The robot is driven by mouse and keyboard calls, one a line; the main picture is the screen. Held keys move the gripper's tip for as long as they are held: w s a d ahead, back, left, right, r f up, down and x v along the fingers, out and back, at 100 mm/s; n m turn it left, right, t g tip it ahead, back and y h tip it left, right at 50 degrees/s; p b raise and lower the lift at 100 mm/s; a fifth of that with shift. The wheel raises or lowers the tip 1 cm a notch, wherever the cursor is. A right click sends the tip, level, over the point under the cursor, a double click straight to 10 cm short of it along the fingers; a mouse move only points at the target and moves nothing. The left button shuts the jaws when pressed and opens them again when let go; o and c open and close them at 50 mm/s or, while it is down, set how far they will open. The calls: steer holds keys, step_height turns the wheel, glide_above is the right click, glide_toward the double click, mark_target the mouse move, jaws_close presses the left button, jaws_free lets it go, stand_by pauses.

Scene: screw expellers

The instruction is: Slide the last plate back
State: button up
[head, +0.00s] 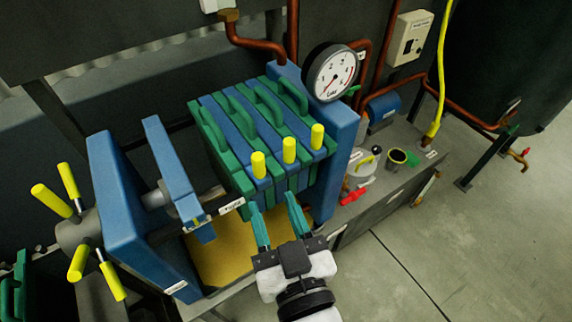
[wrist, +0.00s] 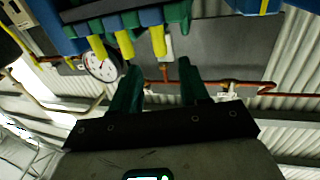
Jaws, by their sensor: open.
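A stack of alternating green and blue plates (head: 232,125) stands in the press in the head view, close together toward the blue end block (head: 336,150) on the right. Yellow pegs (head: 289,151) stick out from its near side; they also show at the top of the wrist view (wrist: 125,44). The leftmost plate is green; which plate is the last I cannot tell. My gripper (head: 274,208) is open and looks empty, its two teal fingers pointing up at the stack's near lower side, below the pegs. It also shows in the wrist view (wrist: 158,75). Contact is unclear.
A blue pressing plate (head: 170,165) and blue frame (head: 118,205) stand left of the stack, with a gap between. A yellow tray (head: 220,255) lies below. A gauge (head: 331,72) and copper pipes rise behind. Yellow-handled spokes (head: 50,200) stand at the left. The floor at right is clear.

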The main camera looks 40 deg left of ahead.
mark_target(260, 168)
steer(key=p+x, duration=0.1)
steer(key=x, duration=0.9)
steer(key=shift+w, duration=0.15)
jaws_close()
